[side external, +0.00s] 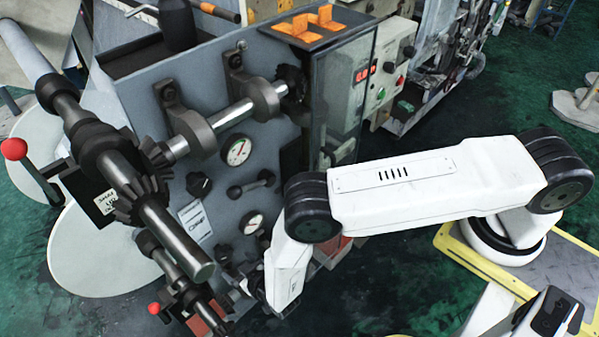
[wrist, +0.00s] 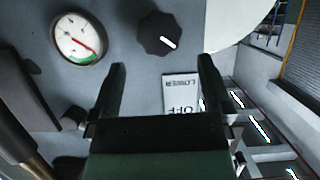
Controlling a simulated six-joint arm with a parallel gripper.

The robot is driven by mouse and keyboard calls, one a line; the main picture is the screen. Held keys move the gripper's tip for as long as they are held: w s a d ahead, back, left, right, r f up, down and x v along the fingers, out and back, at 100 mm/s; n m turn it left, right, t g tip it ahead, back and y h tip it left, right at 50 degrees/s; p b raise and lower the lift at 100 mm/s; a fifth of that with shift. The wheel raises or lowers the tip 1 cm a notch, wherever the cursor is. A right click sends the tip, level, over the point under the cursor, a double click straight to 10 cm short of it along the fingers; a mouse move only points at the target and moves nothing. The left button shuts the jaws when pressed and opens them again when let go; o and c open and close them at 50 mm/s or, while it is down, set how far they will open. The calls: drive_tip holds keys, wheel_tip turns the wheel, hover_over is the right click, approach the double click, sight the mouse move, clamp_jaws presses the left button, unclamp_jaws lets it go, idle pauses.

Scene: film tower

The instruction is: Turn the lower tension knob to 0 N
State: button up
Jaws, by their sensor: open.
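In the wrist view the dark, faceted tension knob (wrist: 158,34) has a white pointer line slanting down to the right in the picture. A white label (wrist: 182,93) below it reads LOWER and OFF, upside down. A round gauge (wrist: 79,40) with a red needle sits to the knob's left. My gripper (wrist: 162,66) is open and empty, with both fingers apart below the knob in the picture, not touching it. In the side view the lower knob (side external: 221,252) shows small and dark beside the lower gauge (side external: 254,223); my gripper (side external: 254,288) is mostly hidden there.
The side view shows an upper knob (side external: 199,184) and upper gauge (side external: 236,151) on the grey panel. Thick metal shafts (side external: 176,240) and a red-ball lever (side external: 14,149) stick out at left. A control box (side external: 395,65) stands at the upper right.

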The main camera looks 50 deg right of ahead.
sight(227, 257)
idle(0.4)
drive_tip(key=shift+x, duration=3.85)
drive_tip(key=shift+d, duration=0.1)
drive_tip(key=c, duration=1.1)
